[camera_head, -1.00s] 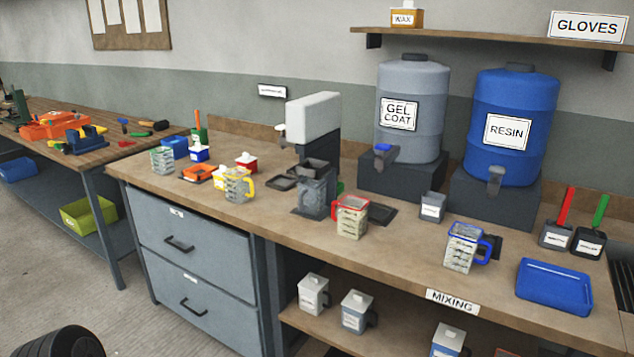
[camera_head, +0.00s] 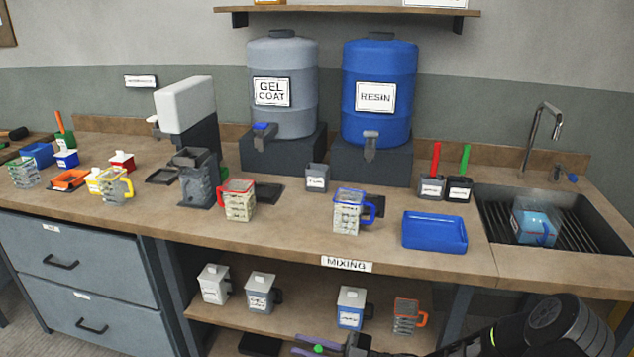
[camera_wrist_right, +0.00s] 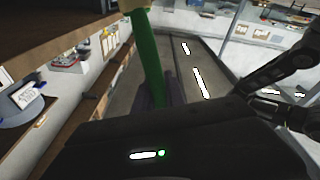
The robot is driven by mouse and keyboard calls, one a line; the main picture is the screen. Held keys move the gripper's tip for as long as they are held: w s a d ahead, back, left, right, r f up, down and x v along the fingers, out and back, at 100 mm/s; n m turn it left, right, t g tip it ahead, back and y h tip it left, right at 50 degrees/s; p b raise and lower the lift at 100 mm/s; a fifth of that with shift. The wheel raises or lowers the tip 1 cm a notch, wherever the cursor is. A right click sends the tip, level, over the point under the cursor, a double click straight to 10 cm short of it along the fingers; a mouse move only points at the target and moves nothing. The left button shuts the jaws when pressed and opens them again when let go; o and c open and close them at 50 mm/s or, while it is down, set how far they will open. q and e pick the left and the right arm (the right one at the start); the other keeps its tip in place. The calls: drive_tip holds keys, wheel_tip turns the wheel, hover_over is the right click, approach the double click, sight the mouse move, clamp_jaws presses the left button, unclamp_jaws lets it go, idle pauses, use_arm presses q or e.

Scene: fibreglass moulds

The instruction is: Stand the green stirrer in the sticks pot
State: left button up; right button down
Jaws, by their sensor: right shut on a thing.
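My right gripper (camera_head: 318,347) is low at the front, before the shelf under the bench. It is shut on a green stirrer (camera_wrist_right: 148,60), a long green stick that rises from between the fingers (camera_wrist_right: 158,95) in the wrist view; in the head view only a green spot shows between the fingers. An open, empty-looking grey pot (camera_head: 316,180) stands on the bench before the drums; its small label is too blurred to read. A red stick (camera_head: 435,159) and another green stick (camera_head: 465,159) stand in two dark labelled pots (camera_head: 431,189) at the right. My left gripper is out of view.
A blue tray (camera_head: 434,232), a blue-handled jug (camera_head: 347,212) and a red-handled jug (camera_head: 238,201) stand along the bench front. A sink (camera_head: 590,235) with a tap is at the right. The bench edge and lower shelf (camera_head: 290,312) lie near my right arm.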

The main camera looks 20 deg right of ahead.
drive_tip(key=m+t+h, duration=0.5)
drive_tip(key=t+h, duration=0.1)
drive_tip(key=h, duration=0.1)
